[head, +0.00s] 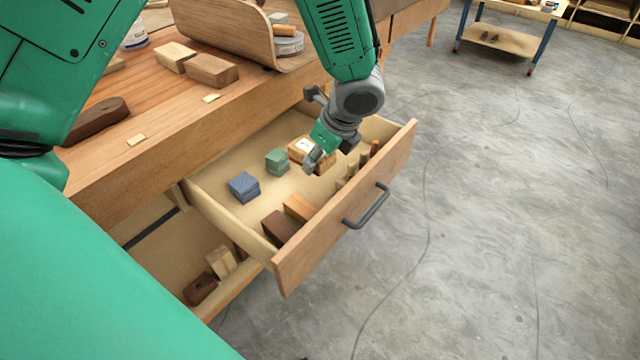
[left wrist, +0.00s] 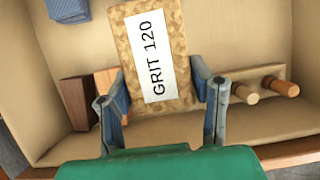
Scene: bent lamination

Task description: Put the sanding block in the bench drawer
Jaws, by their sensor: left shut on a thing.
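The sanding block is a cork-coloured block with a white "GRIT 120" label (left wrist: 158,55). It sits between the two fingers of my left gripper (left wrist: 160,102) in the left wrist view, and the gripper is shut on it. In the head view my left gripper (head: 328,152) is over the open bench drawer (head: 342,212), toward its far end. The block (head: 301,146) shows partly beside the gripper there. The drawer floor lies below it; I cannot tell the exact gap. My right gripper is not in view.
The drawer holds a blue stack (head: 243,187), a green block (head: 277,161), a dark brown block (head: 278,227), an orange-brown block (head: 299,207) and several wooden dowels (head: 364,157). Bare drawer floor shows between them. Wood blocks (head: 211,70) and a bent wood piece (head: 225,30) stand on the bench.

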